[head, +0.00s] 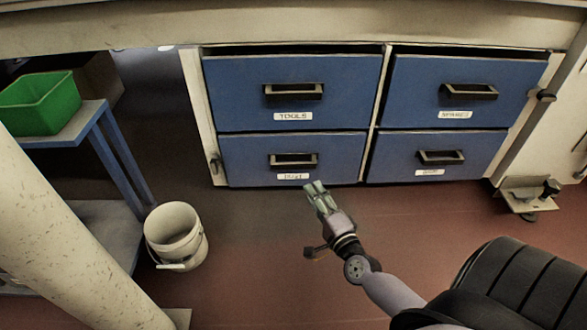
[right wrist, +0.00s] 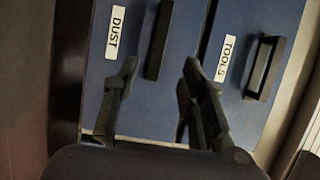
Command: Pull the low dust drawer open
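The low dust drawer (head: 240,165) is a blue front at the bottom left of the drawer unit, with a dark bar handle (head: 293,160) and a white DUST label partly covered by nothing but small in the head view. It looks shut. In the right wrist view the DUST label (right wrist: 115,32) and its dark handle (right wrist: 159,40) show at the top. My right gripper (head: 316,190) is just below and right of the handle, apart from it. Its two fingers (right wrist: 157,80) are spread with nothing between them. My left gripper is not in view.
The TOOLS drawer (head: 225,90) is above, and two more blue drawers (head: 400,150) are on the right. A white bucket (head: 175,232) stands on the red floor, left. A blue-legged bench (head: 120,150) holds a green bin (head: 40,103). Floor before the drawers is clear.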

